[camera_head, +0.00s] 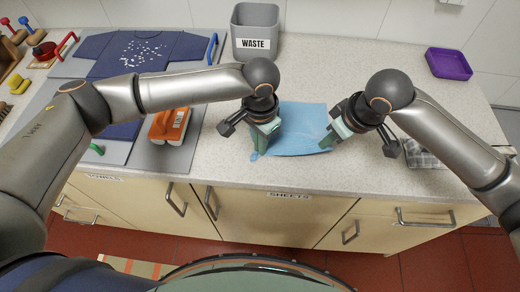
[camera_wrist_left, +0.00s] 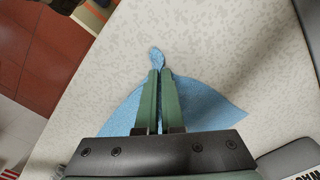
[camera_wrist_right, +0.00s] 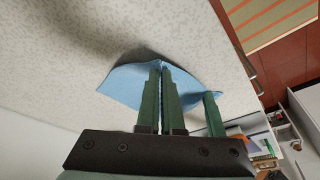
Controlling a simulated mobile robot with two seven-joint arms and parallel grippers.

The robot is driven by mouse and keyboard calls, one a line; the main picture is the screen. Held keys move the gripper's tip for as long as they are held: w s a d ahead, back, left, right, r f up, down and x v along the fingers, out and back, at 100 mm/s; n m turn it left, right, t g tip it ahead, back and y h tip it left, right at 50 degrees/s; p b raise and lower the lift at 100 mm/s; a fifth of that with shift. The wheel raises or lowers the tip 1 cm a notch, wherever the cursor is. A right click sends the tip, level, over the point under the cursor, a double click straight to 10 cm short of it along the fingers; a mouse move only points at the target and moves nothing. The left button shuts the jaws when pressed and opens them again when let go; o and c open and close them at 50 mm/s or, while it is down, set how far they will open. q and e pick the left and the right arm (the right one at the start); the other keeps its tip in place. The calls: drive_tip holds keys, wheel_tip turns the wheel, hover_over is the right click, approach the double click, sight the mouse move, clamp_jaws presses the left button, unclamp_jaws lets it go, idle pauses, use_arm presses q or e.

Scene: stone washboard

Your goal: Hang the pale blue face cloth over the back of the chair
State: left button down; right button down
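The pale blue face cloth (camera_head: 300,122) is on the speckled counter between my two grippers in the head view, its near side drawn between them. My left gripper (camera_head: 259,148) has its fingers close together on the cloth's left near corner; in the left wrist view a bit of cloth (camera_wrist_left: 157,58) pokes out past the fingertips (camera_wrist_left: 159,72). My right gripper (camera_head: 327,144) has its fingers close together on the right near corner. In the right wrist view the cloth (camera_wrist_right: 127,85) rises in a fold to those fingertips (camera_wrist_right: 161,68). No chair is recognisable in view.
The grey WASTE bin (camera_head: 255,32) stands behind the cloth, and a purple tray (camera_head: 448,64) lies at the back right. An orange-handled brush (camera_head: 169,126) rests on the grey board to the left. Drawers front the counter.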

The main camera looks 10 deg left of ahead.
use_arm(q)
drive_tip(key=shift+a+f, duration=0.15)
use_arm(e)
drive_tip(key=shift+d, duration=0.1)
use_arm(q)
drive_tip(key=shift+r, duration=2.6)
drive_tip(key=shift+r, duration=0.1)
use_arm(e)
drive_tip(key=shift+w+r, duration=0.1)
